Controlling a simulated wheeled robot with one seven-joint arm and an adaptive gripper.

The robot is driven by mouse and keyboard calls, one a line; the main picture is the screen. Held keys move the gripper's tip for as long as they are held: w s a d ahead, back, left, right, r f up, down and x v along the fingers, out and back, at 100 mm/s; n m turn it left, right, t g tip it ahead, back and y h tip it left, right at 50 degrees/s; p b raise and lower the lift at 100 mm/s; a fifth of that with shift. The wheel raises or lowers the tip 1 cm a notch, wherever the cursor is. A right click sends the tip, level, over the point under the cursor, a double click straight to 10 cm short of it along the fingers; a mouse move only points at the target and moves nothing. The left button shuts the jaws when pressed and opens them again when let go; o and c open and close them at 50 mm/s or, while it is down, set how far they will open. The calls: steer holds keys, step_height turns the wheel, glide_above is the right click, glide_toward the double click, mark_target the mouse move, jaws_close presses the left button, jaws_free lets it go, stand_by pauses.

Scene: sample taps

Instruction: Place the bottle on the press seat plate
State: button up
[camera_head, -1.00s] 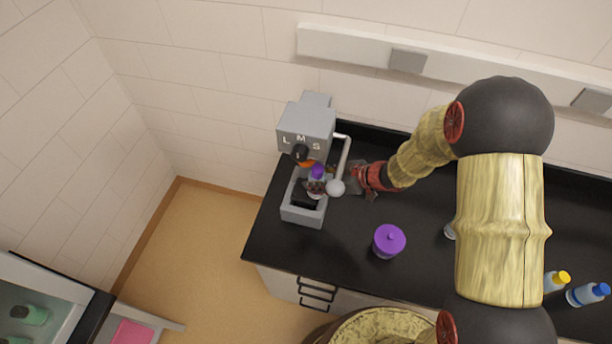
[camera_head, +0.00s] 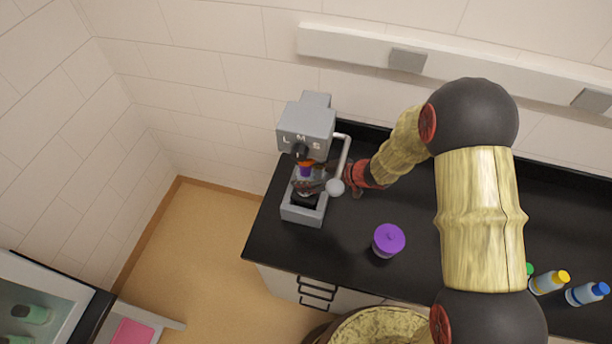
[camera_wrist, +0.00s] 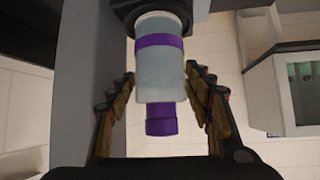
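The bottle is pale and translucent with a purple cap and a purple band. It shows in the wrist view (camera_wrist: 160,75), where the picture is upside down, so the bottle stands upright. In the head view its purple cap (camera_head: 305,172) is inside the grey press (camera_head: 307,122), under the head. My gripper (camera_wrist: 161,72) has a finger on each side of the bottle, closed against its body; in the head view my gripper (camera_head: 314,187) reaches in from the right. The dark seat plate (camera_wrist: 148,8) is at the bottle's base; I cannot tell whether they touch.
The press lever with a grey ball (camera_head: 335,186) is close beside my gripper. A purple-lidded jar (camera_head: 389,240) stands on the black counter (camera_head: 345,268). Bottles with yellow (camera_head: 564,276) and blue caps (camera_head: 600,289) are at the right.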

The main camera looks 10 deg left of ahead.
steer(key=shift+o, duration=1)
